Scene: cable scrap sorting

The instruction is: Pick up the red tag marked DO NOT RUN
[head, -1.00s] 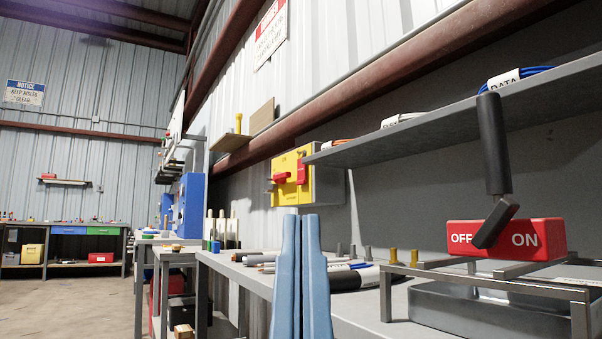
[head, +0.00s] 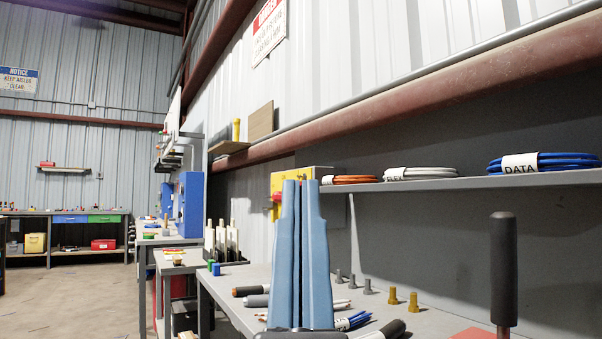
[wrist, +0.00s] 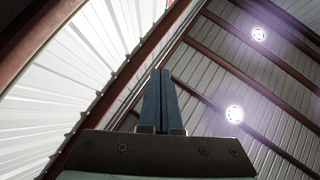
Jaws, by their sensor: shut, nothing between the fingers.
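My gripper (head: 300,250) points upward in the head view, in front of the grey workbench. Its two blue fingers are pressed together with nothing between them. In the wrist view my gripper (wrist: 158,100) shows the same shut fingers against the roof. I cannot make out a red tag marked DO NOT RUN in either view. A yellow box (head: 287,184) with a red part is on the wall behind my fingers, partly hidden by them.
The grey workbench (head: 240,285) holds cable pieces, grey pegs (head: 367,286) and brass pegs (head: 414,301). A black-handled lever (head: 503,265) stands at right. A shelf (head: 450,184) above carries orange, white and blue cable coils (head: 543,162). Open floor (head: 75,295) lies at left.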

